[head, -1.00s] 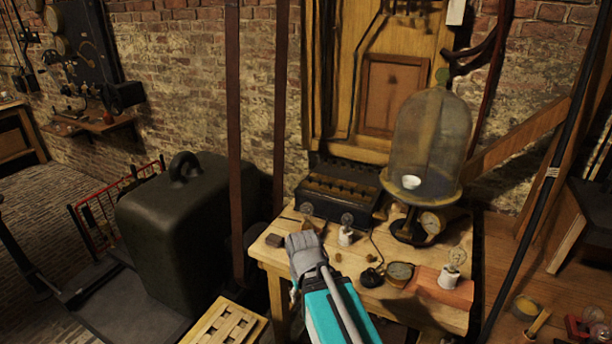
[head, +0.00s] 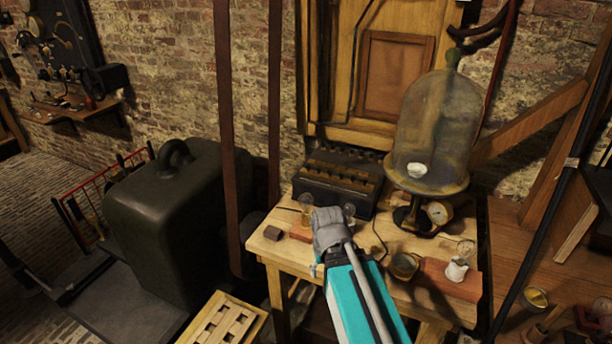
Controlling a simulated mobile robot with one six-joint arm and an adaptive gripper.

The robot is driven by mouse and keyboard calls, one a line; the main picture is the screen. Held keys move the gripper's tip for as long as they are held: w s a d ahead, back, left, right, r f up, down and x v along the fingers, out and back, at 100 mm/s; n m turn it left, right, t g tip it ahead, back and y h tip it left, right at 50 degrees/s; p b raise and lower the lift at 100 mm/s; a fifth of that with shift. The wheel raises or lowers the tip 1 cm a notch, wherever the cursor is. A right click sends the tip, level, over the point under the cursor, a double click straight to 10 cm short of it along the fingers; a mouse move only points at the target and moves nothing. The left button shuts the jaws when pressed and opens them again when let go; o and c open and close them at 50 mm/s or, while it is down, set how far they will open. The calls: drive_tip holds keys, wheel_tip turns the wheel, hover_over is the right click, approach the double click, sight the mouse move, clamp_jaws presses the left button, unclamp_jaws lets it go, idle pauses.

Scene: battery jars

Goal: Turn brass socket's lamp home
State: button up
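A glass lamp in a yellowish, brass-looking socket (head: 306,213) stands near the left back of the wooden table, beside a reddish block. A second glass lamp (head: 349,210) shows just behind my gripper; its socket is hidden. A third lamp (head: 465,249) sits in a white socket (head: 456,269) on a reddish slab at the right. My gripper (head: 328,220) is over the table, right of the yellowish socket and in front of the second lamp. I see it from behind, so its fingertips and anything between them are hidden.
A glass bell jar (head: 436,125) on a dark stand with a gauge rises at the back right. A dark battery box (head: 338,186) stands at the back. A round brass-rimmed piece (head: 403,265) lies right of my arm.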

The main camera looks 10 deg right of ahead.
drive_tip(key=shift+o, duration=0.9)
drive_tip(key=shift+w+r, duration=0.25)
drive_tip(key=shift+w, duration=0.05)
wheel_tip(320, 180, up, 14)
drive_tip(key=m+t+p, duration=0.3)
drive_tip(key=m+p, duration=1)
drive_tip(key=m, duration=0.4)
hover_over(306, 202)
drive_tip(key=shift+s+d+f, duration=0.25)
drive_tip(key=shift+s+d, duration=0.05)
drive_tip(key=shift+f, duration=0.1)
drive_tip(key=b+x, duration=1.3)
drive_tip(key=shift+s+f, duration=0.15)
drive_tip(key=shift+f, duration=0.15)
